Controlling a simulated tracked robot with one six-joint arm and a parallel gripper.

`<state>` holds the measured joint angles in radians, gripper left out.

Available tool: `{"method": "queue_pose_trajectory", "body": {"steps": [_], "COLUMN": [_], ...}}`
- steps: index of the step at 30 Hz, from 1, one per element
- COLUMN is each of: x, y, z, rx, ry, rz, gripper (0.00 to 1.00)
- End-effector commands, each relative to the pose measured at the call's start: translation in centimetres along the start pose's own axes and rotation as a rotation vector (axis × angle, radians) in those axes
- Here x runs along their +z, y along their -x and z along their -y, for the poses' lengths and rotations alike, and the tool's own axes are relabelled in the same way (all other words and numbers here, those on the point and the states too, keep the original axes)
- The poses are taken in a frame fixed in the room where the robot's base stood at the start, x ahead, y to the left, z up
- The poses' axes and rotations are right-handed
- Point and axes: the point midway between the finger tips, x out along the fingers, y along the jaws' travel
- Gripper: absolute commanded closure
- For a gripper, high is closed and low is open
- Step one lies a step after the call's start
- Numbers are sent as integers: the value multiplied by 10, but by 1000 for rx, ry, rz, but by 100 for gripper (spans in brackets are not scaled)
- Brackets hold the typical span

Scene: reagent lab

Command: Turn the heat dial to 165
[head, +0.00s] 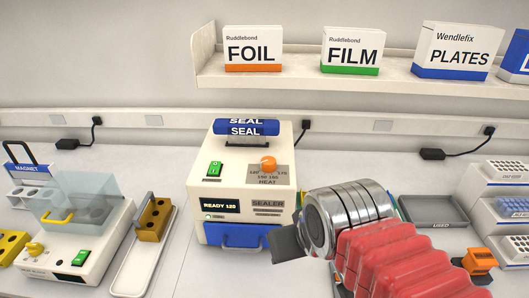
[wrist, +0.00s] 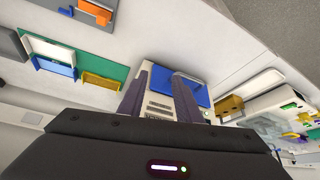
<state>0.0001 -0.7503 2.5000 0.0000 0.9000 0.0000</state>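The sealer (head: 230,185) is a cream box on the bench in the middle of the head view. Its orange heat dial (head: 268,164) sits on the upper front, on a grey plate marked HEAT with small numbers around it. The numbers are too small to read surely, and the dial's pointer is unclear. My gripper (head: 285,242) is low, in front of the sealer's lower right corner, apart from the dial. In the wrist view, my gripper's two fingers (wrist: 160,80) stand apart with nothing between them. The dial is not clear there.
A green switch (head: 215,169) is left of the dial, and a blue drawer (head: 236,235) is below. A machine with a clear lid (head: 80,199) and a tray (head: 132,268) stand left. A grey tray (head: 433,210) is right. A shelf with boxes (head: 300,79) hangs above.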

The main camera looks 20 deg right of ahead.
Motion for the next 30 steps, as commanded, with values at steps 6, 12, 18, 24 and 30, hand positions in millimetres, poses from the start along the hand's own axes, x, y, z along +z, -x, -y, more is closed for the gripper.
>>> {"method": "queue_pose_trajectory", "body": {"steps": [6,12,18,24,30], "x": [-2,-24,-70,-119,-164], "y": [2,14,40,64,82], "z": [0,-4,-3,-2,0], "rx": [0,2,11,27,52], "ry": [-2,-31,-94,-168,-242], "rz": [2,33,102,183,261], "gripper": [60,53,53,53,53]}}
